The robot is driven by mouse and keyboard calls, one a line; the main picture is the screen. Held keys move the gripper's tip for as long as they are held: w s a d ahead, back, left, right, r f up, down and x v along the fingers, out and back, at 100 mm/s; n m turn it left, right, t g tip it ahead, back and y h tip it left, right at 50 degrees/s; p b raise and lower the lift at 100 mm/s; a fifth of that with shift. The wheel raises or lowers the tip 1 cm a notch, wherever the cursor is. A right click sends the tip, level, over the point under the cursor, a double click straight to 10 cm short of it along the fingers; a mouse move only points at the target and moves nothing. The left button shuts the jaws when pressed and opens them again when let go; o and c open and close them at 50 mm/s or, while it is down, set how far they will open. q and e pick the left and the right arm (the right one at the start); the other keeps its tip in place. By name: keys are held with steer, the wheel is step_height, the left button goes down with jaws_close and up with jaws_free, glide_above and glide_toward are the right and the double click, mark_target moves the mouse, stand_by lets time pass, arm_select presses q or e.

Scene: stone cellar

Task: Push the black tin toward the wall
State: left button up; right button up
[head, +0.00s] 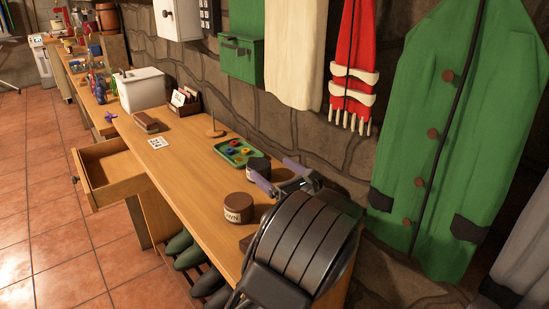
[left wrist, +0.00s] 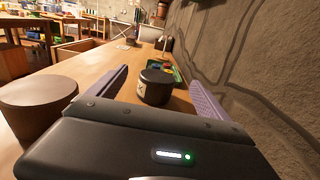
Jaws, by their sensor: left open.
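The black tin (head: 258,167) stands upright on the wooden bench, beside the green tray near the wall. My left gripper (head: 268,168) is open, with its purple fingers pointing along the bench at the tin and partly hiding it. In the left wrist view, the black tin (left wrist: 154,88), with a pale label, shows between the two fingers (left wrist: 158,80). Nothing is gripped. I cannot tell whether a finger touches the tin. The stone wall (left wrist: 240,60) is to the right. My right gripper is not in view.
A brown tin (head: 238,208) stands close to the left of my gripper; it also shows in the left wrist view (left wrist: 40,100). The green tray (head: 228,157) holds small coloured pieces. A drawer (head: 112,176) hangs open. Coats hang on the wall above.

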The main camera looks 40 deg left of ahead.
mark_target(259, 163)
arm_select(q)
steer(key=shift+a+f, duration=0.15)
steer(key=shift+f, duration=0.8)
steer(key=p+x, duration=0.1)
steer(key=x, duration=0.6)
steer(key=shift+a+r, duration=0.1)
steer(key=shift+r, duration=0.05)
steer(key=c, duration=1.5)
